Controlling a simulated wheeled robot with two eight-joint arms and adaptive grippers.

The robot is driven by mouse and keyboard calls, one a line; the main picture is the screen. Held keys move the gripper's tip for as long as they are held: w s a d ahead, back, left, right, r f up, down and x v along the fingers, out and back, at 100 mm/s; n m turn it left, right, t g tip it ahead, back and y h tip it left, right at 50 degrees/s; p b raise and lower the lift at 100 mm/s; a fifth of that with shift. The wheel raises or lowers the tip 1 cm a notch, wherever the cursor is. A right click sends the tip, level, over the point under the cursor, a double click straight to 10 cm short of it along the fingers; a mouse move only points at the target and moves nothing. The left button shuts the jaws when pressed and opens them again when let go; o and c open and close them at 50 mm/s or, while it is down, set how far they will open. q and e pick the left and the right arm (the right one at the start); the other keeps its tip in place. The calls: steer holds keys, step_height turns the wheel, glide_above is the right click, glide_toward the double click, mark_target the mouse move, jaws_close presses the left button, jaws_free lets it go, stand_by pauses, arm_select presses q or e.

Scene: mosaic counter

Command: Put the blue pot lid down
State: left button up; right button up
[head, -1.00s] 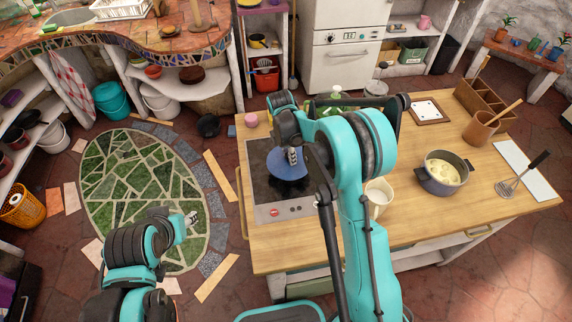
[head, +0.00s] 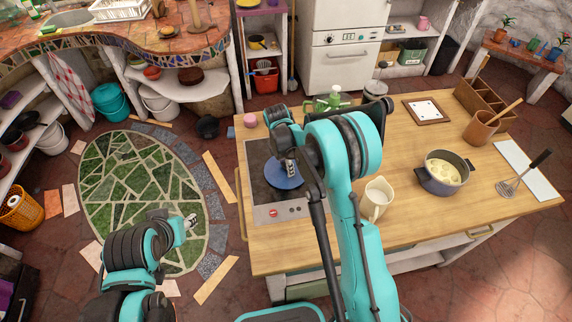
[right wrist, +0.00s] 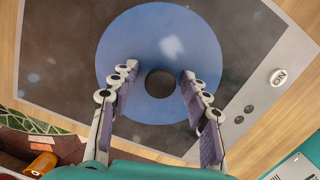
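The blue pot lid (head: 284,178) lies flat on the dark cooktop (head: 258,155) set into the left end of the wooden island. In the right wrist view the lid (right wrist: 125,55) shows as a blue disc with a dark round knob at its middle. My right gripper (right wrist: 158,80) is open above it, its fingers apart on either side of the knob with gaps showing. In the head view my right gripper (head: 291,168) is over the lid and hides part of it. My left gripper (head: 190,222) is over the green mosaic floor, away from the island; its fingers are too small to read.
The wood in front of the pot is clear.

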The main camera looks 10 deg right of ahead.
mark_target(283, 165)
steer(key=shift+r+p, duration=0.25)
steer(key=shift+p, duration=0.05)
steer(key=s+r+m+t+p, duration=0.1)
steer(key=s+r+m, duration=0.15)
steer(key=r, duration=0.65)
steer(key=s+r+m, duration=0.2)
steer(key=s+r, duration=0.1)
steer(key=r, duration=0.6)
steer(key=s+d+r+m+t, duration=0.2)
steer(key=s+m+t, duration=0.1)
steer(key=s+m, duration=0.5)
steer(key=s+d+r+m+t+y, duration=0.1)
steer(key=s+d+m+t, duration=0.1)
steer(key=s+m, duration=0.6)
steer(key=s, duration=0.5)
steer(key=shift+d+r+t, duration=0.35)
steer(key=shift+r+t, duration=0.05)
steer(key=shift+m, duration=0.25)
